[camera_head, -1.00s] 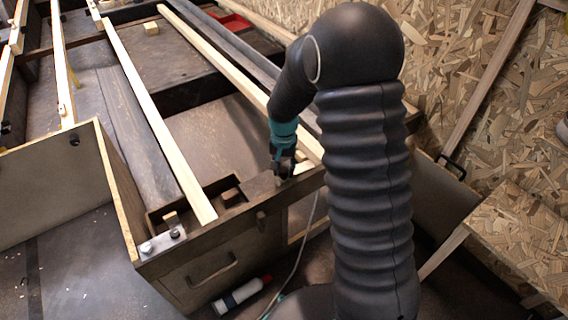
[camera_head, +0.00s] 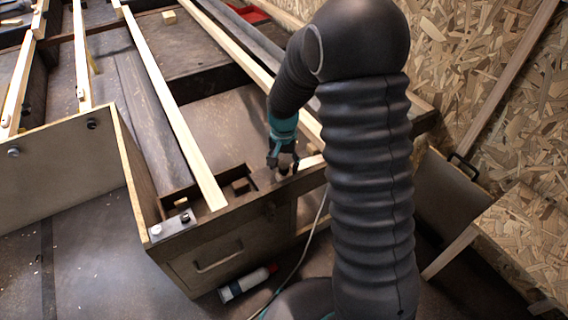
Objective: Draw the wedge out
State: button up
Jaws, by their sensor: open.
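My gripper (camera_head: 283,166) is at the front beam (camera_head: 240,216) of the dark wooden frame, just above its top edge. Its jaws are open, with the fingertips small and partly in shadow. A pale wooden piece (camera_head: 311,163) lies just right of the fingers; I cannot tell whether they touch. Small wooden blocks sit in the dark recess to the left, one near the metal plate (camera_head: 182,203) and one further right (camera_head: 240,186). I cannot tell which piece is the wedge. My arm hides part of the beam to the right.
Long pale battens (camera_head: 170,100) run back across the frame. A board box side (camera_head: 62,165) stands at the left. A chipboard wall (camera_head: 480,70) and chipboard top (camera_head: 525,235) bound the right.

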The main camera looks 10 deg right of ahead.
notch_tip(320, 180, up, 12)
dwell(0.5)
dwell(0.4)
jog(key=s+d+r+n+t, duration=0.1)
jog(key=s+r, duration=0.3)
jog(key=s, duration=0.4)
jog(key=s+d+r+n+t+p, duration=0.1)
jog(key=s+d+r+n+t, duration=0.1)
jog(key=s+r, duration=0.3)
jog(key=s+d+r+n+t, duration=0.1)
jog(key=s+r, duration=0.3)
jog(key=s, duration=0.9)
jog(key=shift+d+r+n+t, duration=0.3)
jog(key=shift+d+n+t, duration=0.1)
jog(key=shift+d+t, duration=0.4)
dwell(0.3)
